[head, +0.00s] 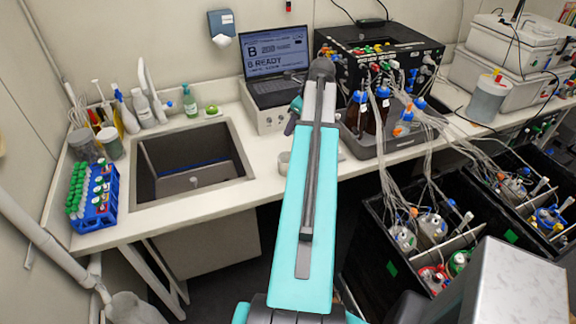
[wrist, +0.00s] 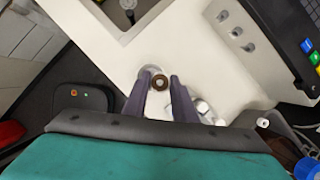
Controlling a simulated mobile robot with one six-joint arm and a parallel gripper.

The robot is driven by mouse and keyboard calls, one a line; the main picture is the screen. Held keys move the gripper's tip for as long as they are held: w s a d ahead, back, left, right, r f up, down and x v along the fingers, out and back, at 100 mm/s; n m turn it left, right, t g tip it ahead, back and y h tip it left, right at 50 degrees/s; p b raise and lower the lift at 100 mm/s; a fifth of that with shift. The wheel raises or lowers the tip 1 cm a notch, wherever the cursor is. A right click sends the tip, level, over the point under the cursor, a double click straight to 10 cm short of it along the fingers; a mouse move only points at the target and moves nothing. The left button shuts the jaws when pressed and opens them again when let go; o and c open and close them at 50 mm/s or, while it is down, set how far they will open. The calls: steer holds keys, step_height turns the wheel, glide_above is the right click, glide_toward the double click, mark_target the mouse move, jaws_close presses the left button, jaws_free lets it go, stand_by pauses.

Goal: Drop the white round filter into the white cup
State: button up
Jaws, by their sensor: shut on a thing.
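My gripper (wrist: 160,80) shows in the wrist view with its two dark fingers pointing away over the white counter. It is shut on a small round piece (wrist: 160,83) between the fingertips, taken to be the filter; it looks like a brown ring with a pale centre. In the head view the cup (head: 284,160) stands on the counter beside my arm, which hides the gripper and filter. I cannot tell the height of the filter above the cup.
A sink (head: 190,163) lies left of the cup. A laptop (head: 270,68) on a white box stands behind it, and bottles (head: 382,103) in a tray stand to the right. Small white pieces (wrist: 205,110) lie right of the fingers.

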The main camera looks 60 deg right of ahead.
steer(key=shift+f, duration=2.85)
steer(key=o, duration=1.2)
steer(key=shift+c, duration=0.2)
steer(key=shift+r, duration=0.1)
steer(key=b+v, duration=0.4)
steer(key=v, duration=0.9)
steer(key=shift+r+b, duration=0.3)
steer(key=shift+s, duration=0.1)
